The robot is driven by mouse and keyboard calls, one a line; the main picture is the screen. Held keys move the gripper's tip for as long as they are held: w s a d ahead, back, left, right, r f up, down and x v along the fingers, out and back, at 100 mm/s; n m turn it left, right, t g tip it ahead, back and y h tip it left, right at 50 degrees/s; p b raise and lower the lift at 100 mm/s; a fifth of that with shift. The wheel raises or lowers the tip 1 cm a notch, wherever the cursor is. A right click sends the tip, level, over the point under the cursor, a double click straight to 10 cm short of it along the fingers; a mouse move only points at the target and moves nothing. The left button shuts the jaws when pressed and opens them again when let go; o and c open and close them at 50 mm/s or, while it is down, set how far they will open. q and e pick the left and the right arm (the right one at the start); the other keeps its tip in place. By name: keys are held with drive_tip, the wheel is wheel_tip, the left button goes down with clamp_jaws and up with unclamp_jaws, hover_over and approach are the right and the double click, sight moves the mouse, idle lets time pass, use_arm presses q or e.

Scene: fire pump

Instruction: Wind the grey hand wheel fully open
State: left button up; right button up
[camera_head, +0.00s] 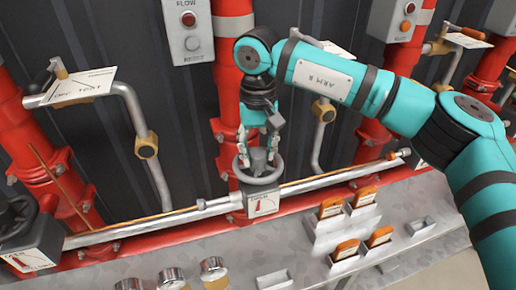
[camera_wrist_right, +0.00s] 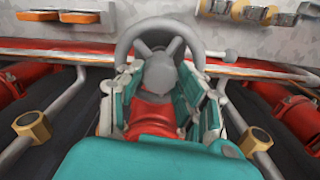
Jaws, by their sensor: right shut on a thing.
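The grey hand wheel (camera_head: 262,180) stands on a valve in the middle of the head view, above a small box with a white dial plate (camera_head: 263,204) and a red pointer. My right gripper (camera_head: 259,158) comes down on the wheel from above and is shut on it. In the right wrist view the wheel's rim (camera_wrist_right: 127,42) arches above the fingers. The right gripper's fingers (camera_wrist_right: 163,85) lie on both sides of the wheel's hub (camera_wrist_right: 162,74). The fingers partly hide where they touch the wheel. My left gripper is not in view.
A second, darker hand wheel (camera_head: 17,216) is at the far left. Red vertical pipes (camera_head: 228,100) and bent grey pipes (camera_head: 133,105) stand behind. A grey shelf (camera_head: 235,262) in front bears round gauges (camera_head: 213,271) and orange-topped parts (camera_head: 380,236).

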sight(258, 153)
drive_tip(key=n, duration=0.5)
drive_tip(key=shift+w+r, duration=0.1)
drive_tip(key=shift+r, duration=0.05)
idle(0.4)
drive_tip(key=o, duration=1.1)
drive_tip(key=shift+o, duration=0.2)
wheel_tip(258, 153, up, 12)
